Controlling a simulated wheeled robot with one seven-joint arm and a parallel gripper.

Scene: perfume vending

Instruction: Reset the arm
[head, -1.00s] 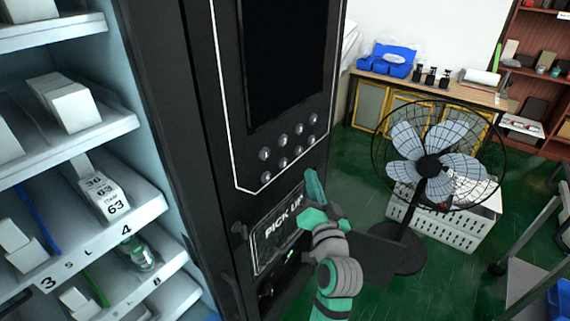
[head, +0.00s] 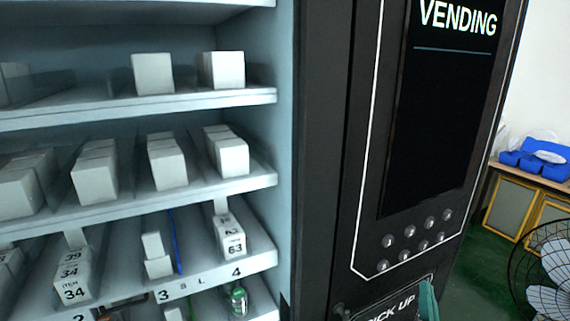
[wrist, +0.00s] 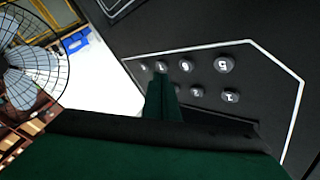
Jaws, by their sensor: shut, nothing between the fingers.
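My gripper shows in the head view only as a teal tip (head: 428,302) at the bottom edge, in front of the right end of the PICK UP panel (head: 392,310). The rest of my arm is out of that view. In the wrist view my gripper (wrist: 164,88) is a dark green finger shape with its tips together and nothing held. It points toward the round numbered buttons (wrist: 197,91) on the black vending machine front and overlaps some of them. I cannot tell whether it touches the panel. The same buttons (head: 411,240) show under the dark screen (head: 440,120) in the head view.
White shelves (head: 140,215) with white boxes and a green can (head: 238,301) fill the left of the head view. A fan (head: 548,275) stands at the lower right. A wooden table (head: 530,184) with blue items (head: 535,160) stands behind it. Green floor shows between machine and table.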

